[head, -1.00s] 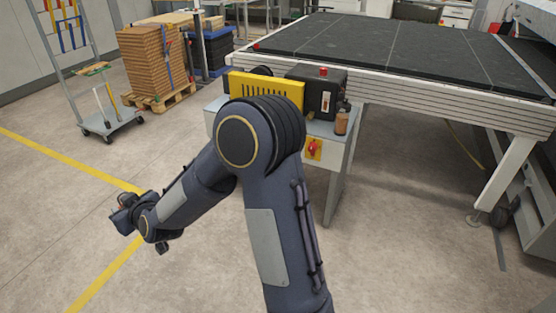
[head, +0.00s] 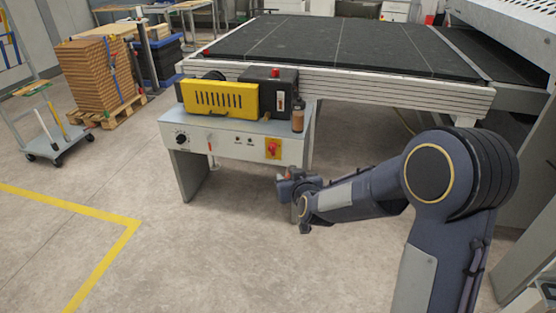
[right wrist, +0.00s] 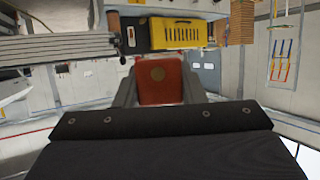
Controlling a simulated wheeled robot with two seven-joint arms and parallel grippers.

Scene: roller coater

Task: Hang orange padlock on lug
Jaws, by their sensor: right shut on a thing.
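The orange-red padlock (right wrist: 158,80) is held between the two fingers of my right gripper (right wrist: 158,92) in the right wrist view. My right gripper also shows in the head view (head: 290,184), low in front of the machine's control cabinet and apart from it. The padlock's shackle cannot be made out. On the cabinet front are a red rotary switch on a yellow plate (head: 272,148) and a small hanging part (head: 211,152). The lug itself is too small to tell apart. My left gripper is not in view.
A large black-topped conveyor table (head: 330,45) stands behind. A trolley (head: 58,145) is at the left. The floor before the cabinet is clear.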

